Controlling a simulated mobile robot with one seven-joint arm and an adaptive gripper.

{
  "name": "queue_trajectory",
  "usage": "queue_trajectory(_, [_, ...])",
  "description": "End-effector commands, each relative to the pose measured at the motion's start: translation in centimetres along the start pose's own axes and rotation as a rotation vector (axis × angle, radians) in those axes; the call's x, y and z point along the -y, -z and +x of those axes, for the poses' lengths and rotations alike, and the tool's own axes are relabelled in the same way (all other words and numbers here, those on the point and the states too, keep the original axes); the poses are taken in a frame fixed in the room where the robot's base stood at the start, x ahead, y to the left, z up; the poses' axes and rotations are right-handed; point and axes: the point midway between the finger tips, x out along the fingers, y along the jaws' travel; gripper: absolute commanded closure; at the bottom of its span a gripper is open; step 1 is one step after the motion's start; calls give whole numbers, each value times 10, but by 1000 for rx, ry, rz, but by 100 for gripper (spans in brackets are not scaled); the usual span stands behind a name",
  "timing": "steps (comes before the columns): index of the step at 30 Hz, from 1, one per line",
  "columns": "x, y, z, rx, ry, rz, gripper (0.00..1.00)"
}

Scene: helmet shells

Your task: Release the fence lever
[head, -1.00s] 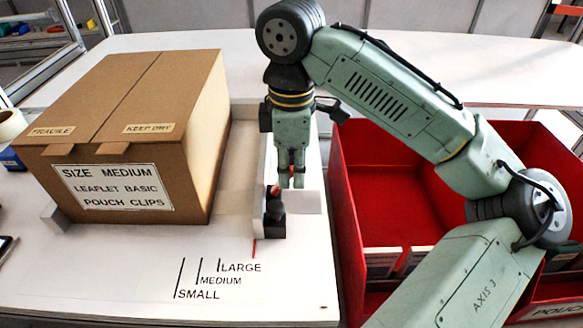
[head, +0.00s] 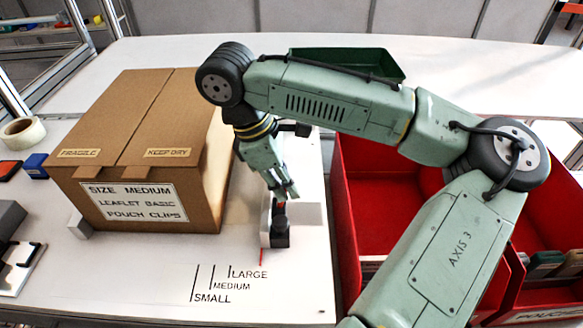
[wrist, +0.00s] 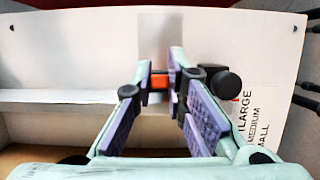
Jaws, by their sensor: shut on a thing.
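The white fence (head: 308,215) stands on the table right of the carton. A black clamp block (head: 275,238) sits at its near end, with a dark lever (head: 281,211) rising from it. My gripper (head: 288,192) slants down to the right over the lever. In the wrist view, my gripper (wrist: 160,85) is shut on the lever's orange-red part (wrist: 159,82), between the fingertips. A black round knob (wrist: 227,85) shows right of the fingers. The fingers hide part of the lever. A red pointer (head: 261,257) lies right of the LARGE mark.
A closed brown carton (head: 150,140), labelled SIZE MEDIUM, stands left of the fence. Size marks (head: 228,284) are printed on the white table in front. A red bin (head: 375,190) is at the right, and a green bin (head: 350,62) is behind my arm.

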Motion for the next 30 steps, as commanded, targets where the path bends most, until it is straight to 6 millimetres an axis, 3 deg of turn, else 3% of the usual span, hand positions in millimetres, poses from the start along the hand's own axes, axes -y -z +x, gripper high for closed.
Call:
queue_trajectory(14, [0, 2, -1, 62, -1, 0, 100])
queue_trajectory(15, [0, 2, -1, 62, -1, 0, 84])
queue_trajectory(21, [0, 3, -1, 61, -1, 1, 71])
queue_trajectory(23, [0, 3, -1, 60, -1, 1, 67])
queue_trajectory(30, [0, 3, -1, 60, -2, 1, 67])
